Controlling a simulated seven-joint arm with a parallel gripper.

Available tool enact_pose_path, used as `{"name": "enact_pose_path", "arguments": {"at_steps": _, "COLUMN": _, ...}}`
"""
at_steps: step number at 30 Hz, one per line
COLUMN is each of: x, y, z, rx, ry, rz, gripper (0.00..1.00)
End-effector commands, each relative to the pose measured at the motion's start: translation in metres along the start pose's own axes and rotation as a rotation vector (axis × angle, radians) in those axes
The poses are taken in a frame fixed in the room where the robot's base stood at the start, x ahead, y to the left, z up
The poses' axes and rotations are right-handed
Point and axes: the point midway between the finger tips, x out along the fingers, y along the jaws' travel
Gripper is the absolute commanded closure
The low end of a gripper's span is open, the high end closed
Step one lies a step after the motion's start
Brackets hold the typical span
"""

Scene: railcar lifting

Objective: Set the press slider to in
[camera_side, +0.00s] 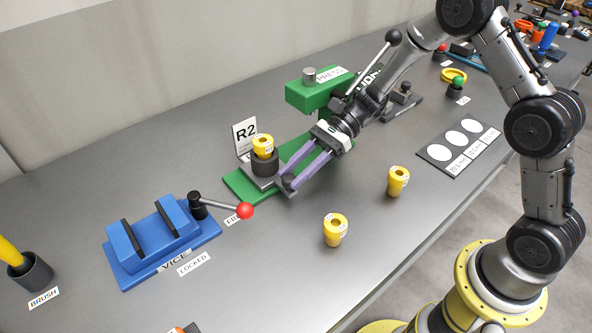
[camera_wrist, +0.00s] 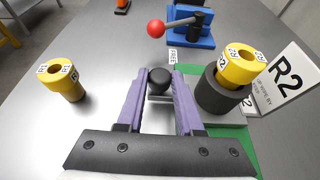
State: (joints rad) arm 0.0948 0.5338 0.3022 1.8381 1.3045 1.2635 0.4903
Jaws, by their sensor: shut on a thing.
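The press (camera_side: 312,96) is a green machine with a green base (camera_side: 241,187). Its slider (camera_side: 265,185) is a grey plate on the base, out to the left of the press head. The slider bears a dark cup (camera_side: 265,164) with a yellow bushing (camera_side: 263,145) in it. My gripper (camera_side: 289,183) has its purple fingers around the slider's black knob (camera_wrist: 159,79), one on each side, shut on it. The wrist view shows the cup (camera_wrist: 216,95) and bushing (camera_wrist: 241,64) just right of the fingers.
A blue vice (camera_side: 160,240) with a red-ended lever (camera_side: 246,211) stands at the left. Two loose yellow bushings, one nearer (camera_side: 335,230) and one farther right (camera_side: 398,181), stand in front. An R2 sign (camera_side: 244,136) stands behind the slider. The front table middle is clear.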

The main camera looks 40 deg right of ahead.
Motion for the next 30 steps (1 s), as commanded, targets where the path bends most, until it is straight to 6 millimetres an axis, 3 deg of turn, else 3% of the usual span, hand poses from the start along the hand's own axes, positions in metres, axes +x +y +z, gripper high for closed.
{"name": "enact_pose_path", "arguments": {"at_steps": 5, "x": -0.012, "y": -0.001, "z": -0.004, "rx": -0.002, "ry": -0.001, "rz": -0.002, "gripper": 1.00}}
{"name": "enact_pose_path", "arguments": {"at_steps": 15, "x": -0.095, "y": -0.002, "z": -0.038, "rx": -0.001, "ry": -0.001, "rz": -0.007, "gripper": 1.00}}
{"name": "enact_pose_path", "arguments": {"at_steps": 18, "x": -0.111, "y": -0.002, "z": -0.045, "rx": -0.001, "ry": -0.001, "rz": -0.005, "gripper": 1.00}}
{"name": "enact_pose_path", "arguments": {"at_steps": 30, "x": -0.122, "y": 0.000, "z": -0.049, "rx": -0.001, "ry": 0.002, "rz": -0.003, "gripper": 1.00}}
